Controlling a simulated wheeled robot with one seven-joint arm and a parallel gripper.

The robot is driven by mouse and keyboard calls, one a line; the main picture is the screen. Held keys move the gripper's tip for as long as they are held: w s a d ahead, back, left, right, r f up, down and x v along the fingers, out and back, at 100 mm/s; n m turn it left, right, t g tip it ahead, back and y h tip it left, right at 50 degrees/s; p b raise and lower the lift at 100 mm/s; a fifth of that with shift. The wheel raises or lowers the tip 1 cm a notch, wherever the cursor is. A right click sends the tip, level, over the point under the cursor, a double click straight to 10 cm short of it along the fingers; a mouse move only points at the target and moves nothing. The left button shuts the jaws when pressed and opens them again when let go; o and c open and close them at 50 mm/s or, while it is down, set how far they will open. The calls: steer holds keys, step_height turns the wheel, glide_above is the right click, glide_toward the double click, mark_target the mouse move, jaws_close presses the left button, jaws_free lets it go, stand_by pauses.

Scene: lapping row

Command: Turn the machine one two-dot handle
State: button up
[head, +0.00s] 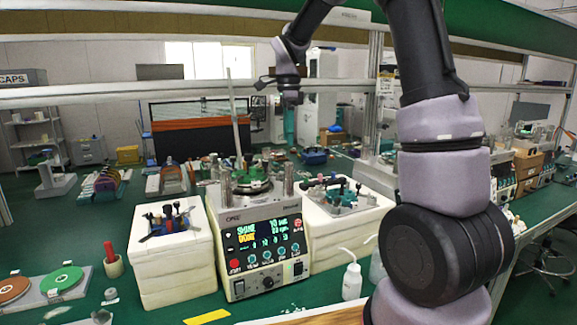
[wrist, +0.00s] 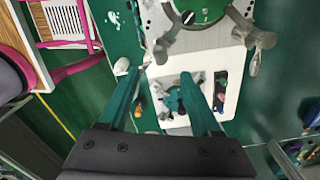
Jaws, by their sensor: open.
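The machine (head: 264,240) stands at the middle of the bench in the head view, with a lit display and a row of knobs. The wrist view shows part of a machine top (wrist: 207,38) at the upper edge, with grey metal handles (wrist: 257,62) around a round green plate. No dot marks can be made out, so I cannot tell which handle has two dots. My gripper (head: 290,130) hangs above and behind the machine. Its teal fingers (wrist: 165,72) are apart with nothing held between them.
White block stacks (head: 172,265) stand left and right of the machine, with small fixtures on top. A white squeeze bottle (head: 352,282) is at the front right. Round discs (head: 62,279) and a red-handled tool in a cup (head: 112,262) lie left. A shelf rail crosses above.

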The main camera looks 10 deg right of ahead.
mark_target(289, 163)
step_height(289, 163, down, 10)
steer(key=shift+r, duration=0.15)
stand_by(0.3)
jaws_close()
stand_by(1.3)
